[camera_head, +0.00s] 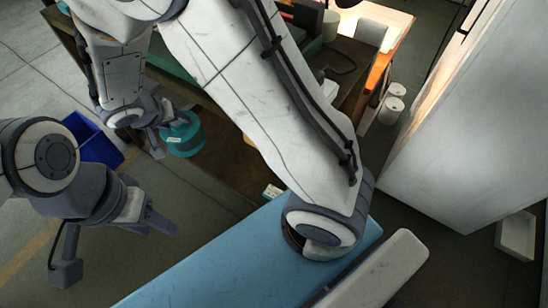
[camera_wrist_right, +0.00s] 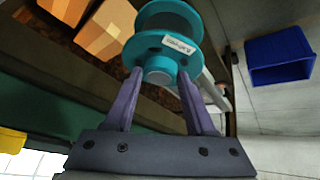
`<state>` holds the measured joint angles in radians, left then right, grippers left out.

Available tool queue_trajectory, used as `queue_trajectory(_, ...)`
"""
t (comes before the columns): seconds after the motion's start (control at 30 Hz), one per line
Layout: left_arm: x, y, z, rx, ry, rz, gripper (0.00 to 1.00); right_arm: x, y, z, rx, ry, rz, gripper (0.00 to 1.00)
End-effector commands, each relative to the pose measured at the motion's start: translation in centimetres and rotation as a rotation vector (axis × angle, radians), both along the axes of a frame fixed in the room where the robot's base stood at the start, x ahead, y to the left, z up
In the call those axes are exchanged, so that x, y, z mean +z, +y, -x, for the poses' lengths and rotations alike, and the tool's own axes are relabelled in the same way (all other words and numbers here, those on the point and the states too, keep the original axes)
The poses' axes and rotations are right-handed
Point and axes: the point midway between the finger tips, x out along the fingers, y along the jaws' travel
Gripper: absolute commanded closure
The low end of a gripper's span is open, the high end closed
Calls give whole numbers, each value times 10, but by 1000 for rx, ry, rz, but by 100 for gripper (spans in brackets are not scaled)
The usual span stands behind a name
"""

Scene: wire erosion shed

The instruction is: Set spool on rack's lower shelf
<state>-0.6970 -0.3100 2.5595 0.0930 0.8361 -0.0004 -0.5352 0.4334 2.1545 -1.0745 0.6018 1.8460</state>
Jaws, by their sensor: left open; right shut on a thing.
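A teal spool (camera_head: 184,136) with a white label hangs in the upper left of the head view. My right gripper (camera_head: 166,129) is shut on it. In the right wrist view the spool (camera_wrist_right: 168,40) is beyond the fingertips, and the right gripper (camera_wrist_right: 160,88) has its purple fingers on either side of the spool's hub. My left gripper (camera_head: 160,222) is open and empty at lower left. A rack with a brown shelf board (camera_head: 215,165) lies behind the spool. I cannot tell whether the spool touches the board.
A blue bin (camera_head: 92,140) stands on the floor at left, also in the wrist view (camera_wrist_right: 280,56). Cardboard boxes (camera_wrist_right: 105,28) sit on a shelf there. A large pale cabinet (camera_head: 455,130) and white rolls (camera_head: 391,108) are at right. A small labelled box (camera_head: 271,191) lies near the board's edge.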

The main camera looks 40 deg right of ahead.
Motion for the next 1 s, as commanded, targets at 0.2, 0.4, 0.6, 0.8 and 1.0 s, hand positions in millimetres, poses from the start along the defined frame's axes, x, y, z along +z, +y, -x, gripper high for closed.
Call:
queue_trajectory(0.2,-78,0,0,0,1,-1,50,-80,-26,-34,-113,-8,3,100)
queue_trajectory(0.4,-136,0,0,0,1,-1,50,-141,-55,-63,-220,-11,5,100)
queue_trajectory(0.6,-193,0,0,0,1,-1,50,-203,-88,-88,-325,-10,2,100)
queue_trajectory(0.8,-238,0,0,0,1,-1,50,-252,-119,-106,-414,-7,-3,100)
queue_trajectory(1.0,-260,0,0,0,0,0,50,-277,-137,-115,-462,-4,-7,100)
